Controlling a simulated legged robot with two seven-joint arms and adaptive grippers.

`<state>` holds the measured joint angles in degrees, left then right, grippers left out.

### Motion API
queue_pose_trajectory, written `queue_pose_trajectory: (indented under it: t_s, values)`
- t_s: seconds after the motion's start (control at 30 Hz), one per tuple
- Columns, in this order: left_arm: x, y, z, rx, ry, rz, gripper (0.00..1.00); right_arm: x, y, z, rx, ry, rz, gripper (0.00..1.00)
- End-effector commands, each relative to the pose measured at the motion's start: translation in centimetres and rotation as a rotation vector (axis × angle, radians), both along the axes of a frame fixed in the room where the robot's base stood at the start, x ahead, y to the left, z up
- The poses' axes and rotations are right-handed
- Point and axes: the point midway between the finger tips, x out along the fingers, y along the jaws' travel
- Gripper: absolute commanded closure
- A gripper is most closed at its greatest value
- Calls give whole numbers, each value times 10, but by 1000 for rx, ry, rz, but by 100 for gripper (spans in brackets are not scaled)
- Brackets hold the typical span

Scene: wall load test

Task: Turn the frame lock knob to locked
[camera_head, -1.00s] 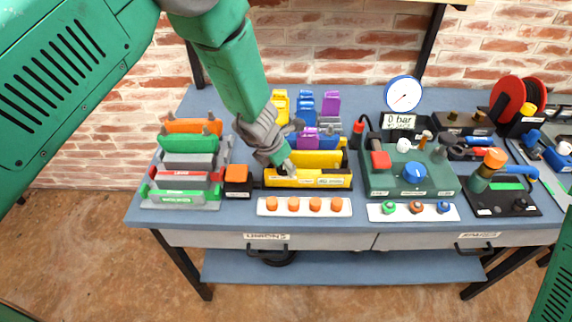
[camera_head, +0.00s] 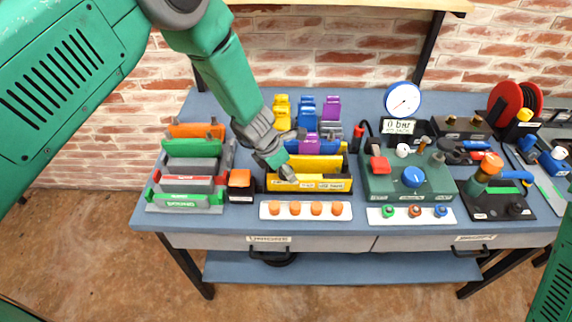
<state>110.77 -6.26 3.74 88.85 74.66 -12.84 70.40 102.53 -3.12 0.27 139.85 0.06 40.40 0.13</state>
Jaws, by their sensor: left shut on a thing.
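My left gripper (camera_head: 284,174) reaches down over the front left part of a yellow and black frame (camera_head: 335,184). It is shut on a yellow piece at this frame, but its fingers hide most of the grip. No knob can be made out there. An orange knob (camera_head: 239,178) on a small black block stands just left of the yellow frame, apart from the gripper. I cannot tell for sure which knob is the frame lock knob, or its setting. My right gripper is out of view.
A rack (camera_head: 188,201) with coloured plates stands at left. A white strip (camera_head: 268,211) with orange buttons lies in front. A green box (camera_head: 440,181) with a blue knob (camera_head: 414,177) and a gauge (camera_head: 403,99) are at right. Yellow, blue and purple blocks stand behind.

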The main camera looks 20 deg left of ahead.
Motion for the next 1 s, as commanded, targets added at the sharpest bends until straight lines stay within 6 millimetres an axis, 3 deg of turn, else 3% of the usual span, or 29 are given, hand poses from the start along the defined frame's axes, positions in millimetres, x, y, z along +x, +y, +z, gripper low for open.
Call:
queue_pose_trajectory:
  t_s: [0.13, 0.37, 1.0]
  values:
    - [4, 3, 5, 5, -10, -133, 93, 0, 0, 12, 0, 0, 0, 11]
    - [4, 4, 2, 8, -12, -353, 93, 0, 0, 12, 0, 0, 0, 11]
    - [4, 4, -1, 11, -13, -935, 93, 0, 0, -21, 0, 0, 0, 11]
